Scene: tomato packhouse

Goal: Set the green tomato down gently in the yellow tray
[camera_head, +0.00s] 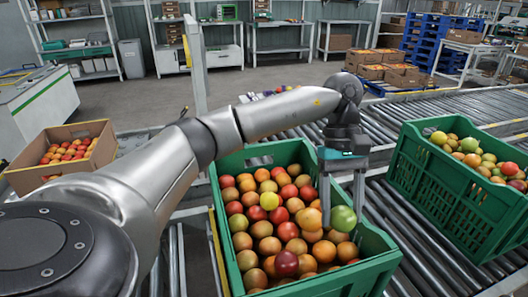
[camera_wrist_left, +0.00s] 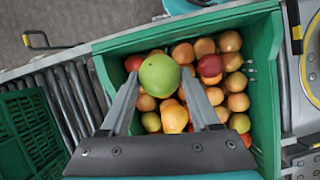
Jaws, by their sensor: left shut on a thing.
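The green tomato (camera_head: 343,219) is between the two fingers of my left gripper (camera_head: 341,207), above the right side of a green crate (camera_head: 236,161) full of tomatoes. In the left wrist view the green tomato (camera_wrist_left: 159,76) sits between the fingertips of the left gripper (camera_wrist_left: 160,85), which is shut on it. Tomatoes in the crate show behind and below it. I cannot make out a yellow tray in either view. My right gripper is not in view.
A second green crate (camera_head: 424,184) with tomatoes stands to the right on the roller conveyor (camera_head: 400,108). A cardboard box (camera_head: 103,140) of tomatoes is at the left. The green crate's raised walls surround the space under my left gripper.

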